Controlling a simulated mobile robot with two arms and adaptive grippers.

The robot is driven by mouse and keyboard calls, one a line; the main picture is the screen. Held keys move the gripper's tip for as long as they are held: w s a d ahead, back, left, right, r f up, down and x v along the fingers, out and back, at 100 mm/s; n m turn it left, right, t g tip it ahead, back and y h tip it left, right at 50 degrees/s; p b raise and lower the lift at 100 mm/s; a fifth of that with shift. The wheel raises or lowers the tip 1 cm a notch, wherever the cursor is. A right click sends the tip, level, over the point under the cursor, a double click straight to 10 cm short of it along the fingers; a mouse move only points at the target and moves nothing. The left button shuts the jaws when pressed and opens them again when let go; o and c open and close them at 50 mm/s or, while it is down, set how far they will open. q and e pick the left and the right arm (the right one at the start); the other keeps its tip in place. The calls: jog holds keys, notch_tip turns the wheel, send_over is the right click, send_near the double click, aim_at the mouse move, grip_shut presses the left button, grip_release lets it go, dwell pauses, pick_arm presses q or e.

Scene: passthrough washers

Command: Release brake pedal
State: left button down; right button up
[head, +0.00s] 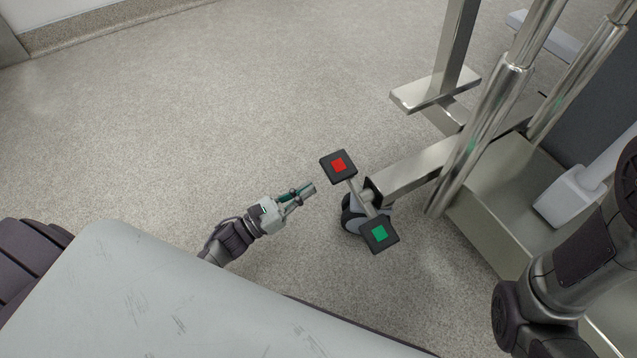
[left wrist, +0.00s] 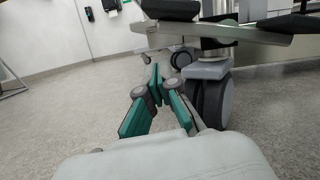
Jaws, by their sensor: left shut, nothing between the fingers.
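In the left wrist view the shut fingers (left wrist: 157,80) point forward beside the caster wheel (left wrist: 209,98), with a pad's underside (left wrist: 170,8) above. My right gripper is not in view.
The steel frame (head: 420,168) with upright posts stands at the right. A metal footplate (head: 436,90) juts out behind the pedal. The speckled floor (head: 200,110) left of the pedal is clear. In the left wrist view a white wall (left wrist: 50,38) stands far back.

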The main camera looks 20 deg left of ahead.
pick_arm(q)
jog(key=p+v, duration=0.1)
jog(key=v, duration=0.5)
jog(key=shift+a, duration=0.3)
